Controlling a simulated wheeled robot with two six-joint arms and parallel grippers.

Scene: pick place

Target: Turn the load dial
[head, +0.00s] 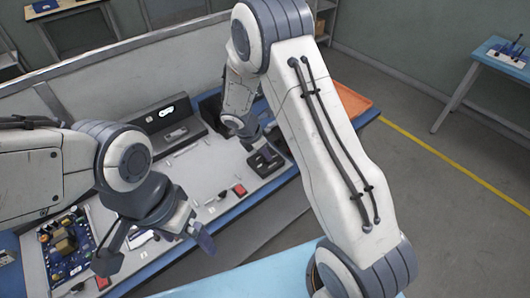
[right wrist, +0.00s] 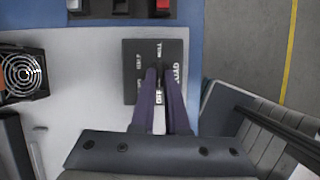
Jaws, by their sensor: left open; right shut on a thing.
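The load dial's black square panel (right wrist: 135,60) lies flat on the grey bench, with white lettering that includes LOAD and OFF. The panel also shows in the head view (head: 259,167), below my right gripper (head: 257,150). In the right wrist view my right gripper (right wrist: 162,75) has its two fingers close together over the panel's middle, shut on the dial knob. The fingers hide most of the knob and part of the lettering, so its setting cannot be told. My left gripper (head: 155,250) is open and empty over the bench's front edge, beside the circuit board.
A dark unit with a lit display (head: 168,112) stands at the back. A fan (right wrist: 22,74) is left of the panel. An orange tray (head: 352,102) is at the far right. Small red parts (head: 240,189) lie near the front edge.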

